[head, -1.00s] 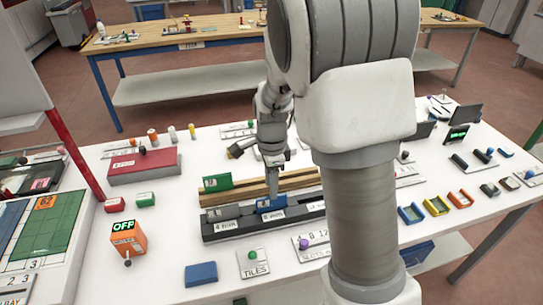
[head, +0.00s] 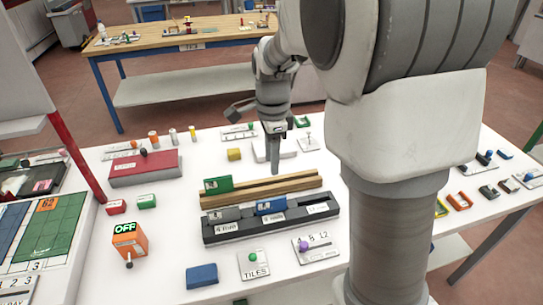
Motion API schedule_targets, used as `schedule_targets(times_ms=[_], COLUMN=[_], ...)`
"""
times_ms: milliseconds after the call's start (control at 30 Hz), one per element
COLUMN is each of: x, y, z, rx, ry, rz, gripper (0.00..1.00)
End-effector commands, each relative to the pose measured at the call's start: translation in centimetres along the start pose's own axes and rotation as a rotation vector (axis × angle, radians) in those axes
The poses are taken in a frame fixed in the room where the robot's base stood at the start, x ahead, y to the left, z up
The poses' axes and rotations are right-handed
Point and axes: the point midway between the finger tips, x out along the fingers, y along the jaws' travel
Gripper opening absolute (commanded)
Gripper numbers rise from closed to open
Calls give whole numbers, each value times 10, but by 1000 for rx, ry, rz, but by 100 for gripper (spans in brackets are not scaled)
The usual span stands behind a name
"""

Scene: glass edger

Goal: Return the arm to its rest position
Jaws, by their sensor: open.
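My gripper (head: 274,170) points down above the table, over the back of the wooden rails (head: 262,189), with nothing visible in it. The gap between its fingers is hard to see from this side. The blue tile (head: 271,205) stands in the dark slotted rack (head: 240,229) in front, apart from my gripper. A green tile (head: 217,185) stands at the left end of the wooden rails. My arm's thick column hides part of the table on the right.
An orange box reading OFF (head: 129,238), a red box (head: 144,167) and a loose blue block (head: 201,276) lie on the white table. A labelled TILES plate (head: 253,265) with a green knob sits in front. A wooden bench (head: 180,41) stands behind.

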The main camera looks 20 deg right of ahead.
Motion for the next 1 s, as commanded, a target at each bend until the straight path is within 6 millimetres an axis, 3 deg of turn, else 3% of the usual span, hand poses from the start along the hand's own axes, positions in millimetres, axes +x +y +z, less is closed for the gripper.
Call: schedule_targets(times_ms=[233, 367, 700, 1000], x=[-3, -18, -76, -98], y=[2, 14, 87, 155], z=[0, 0, 0, 1], rx=[-16, -115, -676, -1186], ry=[-3, -15, 16, 182], rz=[-5, -39, -218, -341], gripper=[45, 45, 45, 45])
